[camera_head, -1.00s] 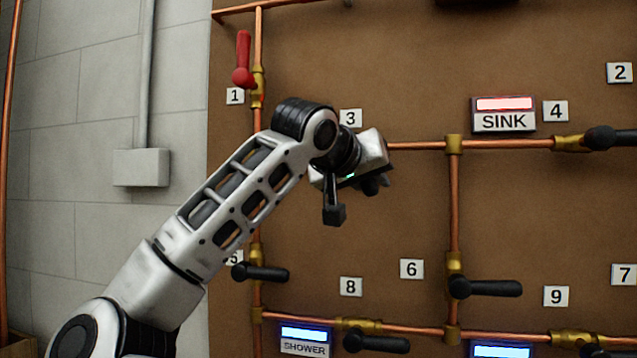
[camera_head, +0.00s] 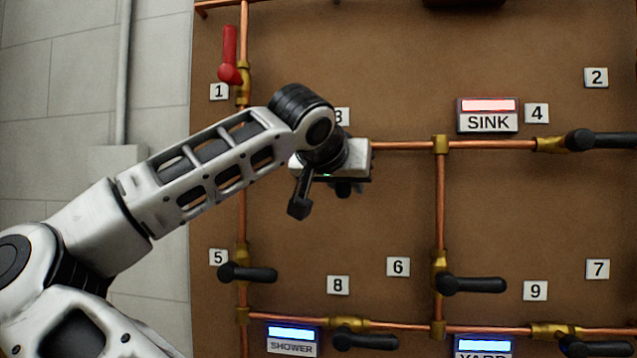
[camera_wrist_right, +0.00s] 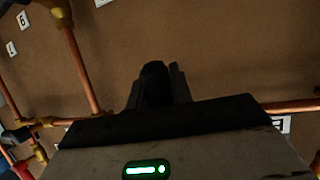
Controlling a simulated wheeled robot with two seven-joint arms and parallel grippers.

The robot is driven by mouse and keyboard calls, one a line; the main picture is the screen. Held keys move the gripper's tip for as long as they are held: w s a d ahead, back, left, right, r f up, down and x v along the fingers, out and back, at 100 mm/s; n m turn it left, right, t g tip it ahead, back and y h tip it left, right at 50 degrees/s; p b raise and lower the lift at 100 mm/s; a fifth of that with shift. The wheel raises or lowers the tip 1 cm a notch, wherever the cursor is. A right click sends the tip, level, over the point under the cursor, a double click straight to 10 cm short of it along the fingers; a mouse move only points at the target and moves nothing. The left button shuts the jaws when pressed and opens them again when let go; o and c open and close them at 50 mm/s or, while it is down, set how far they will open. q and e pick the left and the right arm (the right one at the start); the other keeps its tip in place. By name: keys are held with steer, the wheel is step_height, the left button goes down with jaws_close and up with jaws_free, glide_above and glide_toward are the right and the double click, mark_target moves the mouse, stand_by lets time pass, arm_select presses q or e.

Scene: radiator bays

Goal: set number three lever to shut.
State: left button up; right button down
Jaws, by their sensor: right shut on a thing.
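The number 3 label (camera_head: 342,116) is partly hidden behind my right wrist in the head view. My right gripper (camera_head: 345,187) is at the board just below that label, near the left end of the horizontal copper pipe. In the right wrist view it is shut on a dark handle (camera_wrist_right: 153,76), taken to be the number three lever, which stands between the fingers. Most of the lever and its valve are hidden by the gripper, so its angle to the pipe cannot be told. My left gripper is not in view.
A red lever (camera_head: 229,55) stands upright by label 1 (camera_head: 219,91). Black levers sit by label 5 (camera_head: 247,272), below label 6 (camera_head: 471,284) and by label 4 (camera_head: 603,140). The SINK sign (camera_head: 488,123) has a red lamp; the SHOWER sign (camera_head: 292,347) is lit blue-white. Bare board lies below my gripper.

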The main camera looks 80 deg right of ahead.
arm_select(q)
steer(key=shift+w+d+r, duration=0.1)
arm_select(e)
steer(key=c, duration=1.3)
jaws_free()
steer(key=shift+o, duration=0.2)
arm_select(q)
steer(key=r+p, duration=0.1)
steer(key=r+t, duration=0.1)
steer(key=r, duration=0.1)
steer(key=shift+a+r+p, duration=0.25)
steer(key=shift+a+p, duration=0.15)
arm_select(e)
steer(key=v, duration=1.6)
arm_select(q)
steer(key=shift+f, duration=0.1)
arm_select(e)
steer(key=shift+d, duration=0.1)
